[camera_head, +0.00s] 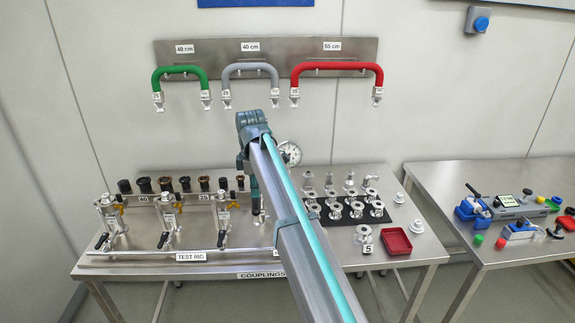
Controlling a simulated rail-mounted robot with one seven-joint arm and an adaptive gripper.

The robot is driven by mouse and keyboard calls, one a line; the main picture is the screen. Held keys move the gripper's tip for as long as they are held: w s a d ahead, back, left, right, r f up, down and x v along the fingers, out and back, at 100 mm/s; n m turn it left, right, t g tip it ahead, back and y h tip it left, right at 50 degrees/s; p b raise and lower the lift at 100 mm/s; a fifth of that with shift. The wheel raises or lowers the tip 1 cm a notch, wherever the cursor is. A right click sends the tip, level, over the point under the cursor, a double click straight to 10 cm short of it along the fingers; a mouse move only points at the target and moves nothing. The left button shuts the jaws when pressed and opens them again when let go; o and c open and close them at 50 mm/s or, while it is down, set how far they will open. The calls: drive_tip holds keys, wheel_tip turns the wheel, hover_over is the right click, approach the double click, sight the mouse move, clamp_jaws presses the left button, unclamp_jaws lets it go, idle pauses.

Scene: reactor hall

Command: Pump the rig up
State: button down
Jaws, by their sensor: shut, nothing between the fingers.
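The test rig (191,256) is a metal base on the left of the steel bench. It carries several upright fittings (166,219) with yellow handles and black levers. A round white dial gauge (290,153) shows just right of my arm's wrist. My arm crosses the rig's right part and hides some of it. My gripper (258,212) points down over that part, mostly behind the arm; it is shut and holds nothing visible. I cannot tell whether it touches the rig. No part is clearly recognisable as a pump.
Green (180,71), grey (250,68) and red (337,68) hoses hang on the wall panel. Metal couplings stand on a black mat (318,222), near a red tray (396,241). The right-hand table (431,181) holds blue devices and coloured caps.

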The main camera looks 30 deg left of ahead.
drive_tip(key=shift+f+b, duration=0.9)
drive_tip(key=shift+f, duration=3.05)
drive_tip(key=shift+r+p, duration=1.8)
drive_tip(key=shift+r, duration=1.55)
